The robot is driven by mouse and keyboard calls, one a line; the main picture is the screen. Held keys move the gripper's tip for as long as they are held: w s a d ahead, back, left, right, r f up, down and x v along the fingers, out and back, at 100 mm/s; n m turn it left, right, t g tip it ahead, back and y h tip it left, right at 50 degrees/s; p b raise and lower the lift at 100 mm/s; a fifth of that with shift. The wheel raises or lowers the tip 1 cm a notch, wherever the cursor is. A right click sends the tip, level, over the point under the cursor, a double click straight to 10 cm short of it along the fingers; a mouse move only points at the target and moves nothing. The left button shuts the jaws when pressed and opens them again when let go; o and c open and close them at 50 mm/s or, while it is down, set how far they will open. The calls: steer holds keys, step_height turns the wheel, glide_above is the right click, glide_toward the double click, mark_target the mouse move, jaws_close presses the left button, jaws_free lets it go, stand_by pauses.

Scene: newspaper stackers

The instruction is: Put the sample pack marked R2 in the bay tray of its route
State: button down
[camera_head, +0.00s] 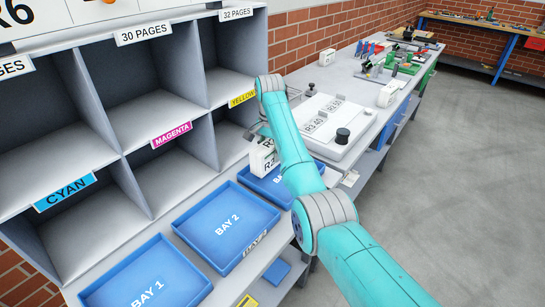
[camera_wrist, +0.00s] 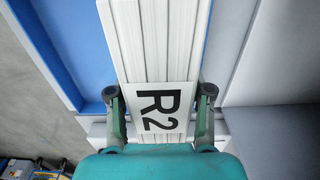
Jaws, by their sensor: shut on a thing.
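The white sample pack (camera_head: 263,158) marked R2 is held in front of the shelf, above the left part of the blue tray at the far end of the row. In the wrist view the pack (camera_wrist: 155,40) shows its R2 label between the two fingers of my gripper (camera_wrist: 160,95). My gripper is shut on it; in the head view the arm partly hides the gripper. The far tray (camera_head: 262,184), lettered BA with its number hidden, is partly covered by the arm. The BAY 2 tray (camera_head: 187,236) and BAY 1 tray (camera_head: 205,284) lie nearer and look empty.
Grey shelf compartments (camera_head: 155,112) stand left of the trays, labelled CYAN, MAGENTA and YELLOW. A pale board (camera_head: 345,112) with route cards and a black knob lies beyond the arm; the cards are hard to read. Tools crowd the far bench. Open floor lies right.

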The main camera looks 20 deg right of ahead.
steer(key=shift+f, duration=1.1)
steer(key=shift+f, duration=0.1)
steer(key=shift+c, duration=2.3)
jaws_free()
